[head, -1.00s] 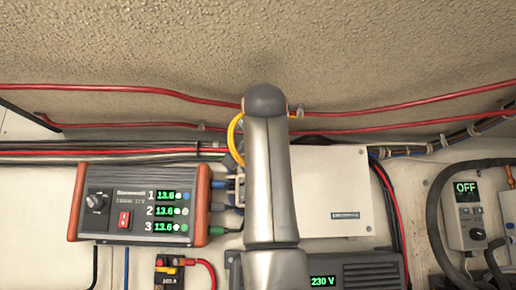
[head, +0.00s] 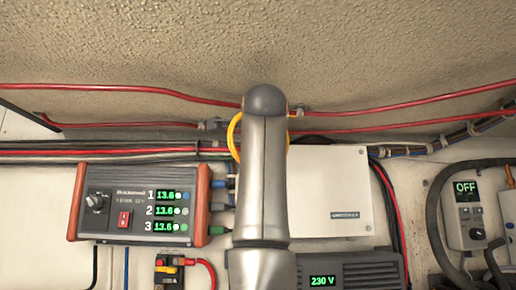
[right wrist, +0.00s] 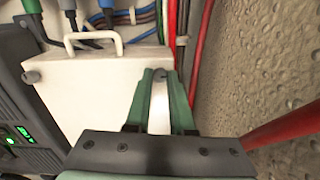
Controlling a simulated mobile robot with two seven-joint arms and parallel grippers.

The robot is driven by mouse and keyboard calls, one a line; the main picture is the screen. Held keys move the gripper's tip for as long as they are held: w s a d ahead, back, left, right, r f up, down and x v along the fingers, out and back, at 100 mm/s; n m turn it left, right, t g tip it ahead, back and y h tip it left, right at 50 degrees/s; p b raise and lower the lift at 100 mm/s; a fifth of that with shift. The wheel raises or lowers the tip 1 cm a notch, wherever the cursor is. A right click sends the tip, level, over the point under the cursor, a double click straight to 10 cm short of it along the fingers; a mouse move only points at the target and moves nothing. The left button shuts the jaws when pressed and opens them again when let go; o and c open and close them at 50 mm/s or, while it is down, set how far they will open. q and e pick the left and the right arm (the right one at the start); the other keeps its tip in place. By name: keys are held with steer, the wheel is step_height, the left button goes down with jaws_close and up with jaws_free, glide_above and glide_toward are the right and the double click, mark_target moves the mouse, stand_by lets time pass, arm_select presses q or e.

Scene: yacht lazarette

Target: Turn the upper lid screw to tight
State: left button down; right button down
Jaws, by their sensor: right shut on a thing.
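The white box (head: 335,200) is on the wall behind my right forearm in the head view; the forearm hides its left part. In the right wrist view the box lid (right wrist: 95,85) is turned on its side, with a pale handle (right wrist: 95,42). My right gripper (right wrist: 160,76) has its two green fingers at the lid's edge, shut on the small grey upper lid screw (right wrist: 159,73), mostly hidden between the fingertips. The other lid screw (right wrist: 31,77) shows clear at the lid's far left. My left gripper is not in view.
Red cables (head: 400,130) run along the wall above the box. A charger panel (head: 135,203) with green readouts is to the left, an inverter (head: 365,272) below the box. In the right wrist view a red cable (right wrist: 285,130) and textured wall lie close right of the gripper.

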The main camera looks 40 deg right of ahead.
steer(key=shift+m, duration=0.9)
steer(key=c, duration=0.8)
jaws_free()
steer(key=shift+o, duration=0.2)
steer(key=b+v, duration=0.3)
steer(key=v, duration=0.9)
steer(key=shift+s+a, duration=0.2)
steer(key=shift+s, duration=0.05)
